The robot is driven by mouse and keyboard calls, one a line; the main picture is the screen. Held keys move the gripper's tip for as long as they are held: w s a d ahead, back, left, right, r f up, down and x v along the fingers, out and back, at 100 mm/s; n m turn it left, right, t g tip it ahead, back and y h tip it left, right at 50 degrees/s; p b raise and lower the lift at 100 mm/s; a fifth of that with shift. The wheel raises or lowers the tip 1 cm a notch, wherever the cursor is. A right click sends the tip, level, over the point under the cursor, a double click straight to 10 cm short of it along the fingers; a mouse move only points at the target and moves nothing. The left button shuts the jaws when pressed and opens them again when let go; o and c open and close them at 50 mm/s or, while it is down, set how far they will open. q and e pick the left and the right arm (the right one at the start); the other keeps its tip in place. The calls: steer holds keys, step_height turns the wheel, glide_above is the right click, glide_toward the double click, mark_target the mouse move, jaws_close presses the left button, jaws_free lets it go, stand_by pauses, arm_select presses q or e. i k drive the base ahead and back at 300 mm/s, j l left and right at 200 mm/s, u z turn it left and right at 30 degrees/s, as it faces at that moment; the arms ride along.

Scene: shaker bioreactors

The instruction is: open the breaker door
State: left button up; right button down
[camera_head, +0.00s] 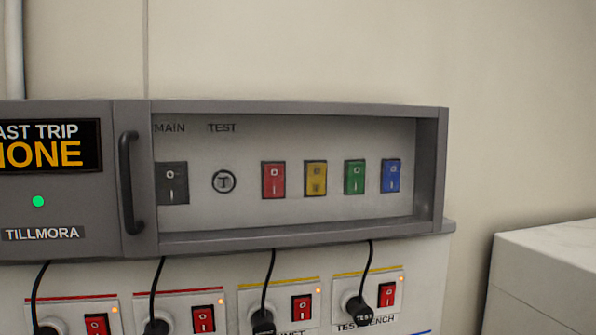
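The breaker door (290,238) is a grey frame around a wide window on the wall-mounted grey unit. It looks shut, lying flat against the unit. Its dark vertical bar handle (127,183) is on the left side of the frame. Behind the window are a black MAIN switch (172,184), a round TEST button (223,182), and red (273,180), yellow (315,178), green (354,177) and blue (391,176) rocker switches. Neither of my grippers is in view, and nothing touches the handle.
Left of the door is a display (50,146) reading "AST TRIP" and "NONE", with a green light (38,201). Below are several sockets with black plugs (361,312), hanging cables and red switches (387,295). A white block (550,270) stands at the lower right.

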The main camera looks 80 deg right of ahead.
mark_target(132, 123)
steer(key=z, duration=2.55)
